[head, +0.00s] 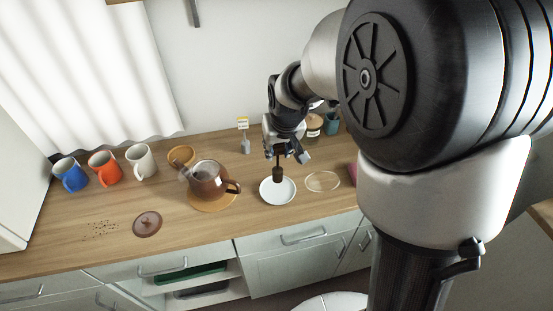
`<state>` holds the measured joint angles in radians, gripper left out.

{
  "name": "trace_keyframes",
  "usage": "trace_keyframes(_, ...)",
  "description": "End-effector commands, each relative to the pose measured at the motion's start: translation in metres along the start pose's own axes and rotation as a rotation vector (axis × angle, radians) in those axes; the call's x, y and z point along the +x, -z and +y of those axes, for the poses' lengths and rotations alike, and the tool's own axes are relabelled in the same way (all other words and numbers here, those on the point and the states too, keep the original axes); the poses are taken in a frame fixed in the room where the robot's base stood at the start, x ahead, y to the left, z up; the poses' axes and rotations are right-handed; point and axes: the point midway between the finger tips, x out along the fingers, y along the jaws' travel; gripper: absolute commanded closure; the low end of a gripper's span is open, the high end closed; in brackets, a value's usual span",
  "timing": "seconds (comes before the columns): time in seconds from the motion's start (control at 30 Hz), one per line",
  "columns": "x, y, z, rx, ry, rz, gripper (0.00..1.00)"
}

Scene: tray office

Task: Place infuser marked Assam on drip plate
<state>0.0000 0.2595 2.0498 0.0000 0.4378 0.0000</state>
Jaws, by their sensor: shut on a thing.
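My gripper (284,154) points down over the counter and is shut on the thin stem of a dark infuser (278,173). The infuser hangs upright, and its brown lower end shows over the back part of a round white plate (276,195), which looks like the drip plate. I cannot tell whether the infuser touches the plate. No tag or marking is readable on it, so I cannot confirm Assam. The plate is otherwise bare.
A brown teapot (206,180) stands on a round mat left of the plate. A clear disc (323,181) lies to the right. A tagged utensil (244,137), jars (314,124) and a teal cup (331,122) are behind. Mugs (105,168) and a brown lid (147,224) are left.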

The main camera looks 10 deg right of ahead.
Motion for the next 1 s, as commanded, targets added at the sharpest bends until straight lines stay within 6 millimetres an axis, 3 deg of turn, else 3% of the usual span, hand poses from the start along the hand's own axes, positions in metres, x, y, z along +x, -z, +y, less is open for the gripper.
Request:
trace_keyframes(0.1, 0.024, -0.012, 0.000, 0.000, 0.000, -0.006, 1.00)
trace_keyframes(0.23, 0.042, -0.018, 0.000, 0.000, 0.000, -0.004, 1.00)
trace_keyframes(0.7, 0.050, -0.021, 0.000, 0.000, 0.000, -0.002, 1.00)
trace_keyframes(0.73, 0.050, -0.021, 0.000, 0.000, 0.000, -0.002, 0.71)
trace_keyframes(1.0, 0.049, -0.021, 0.000, 0.000, 0.000, -0.002, 0.53)
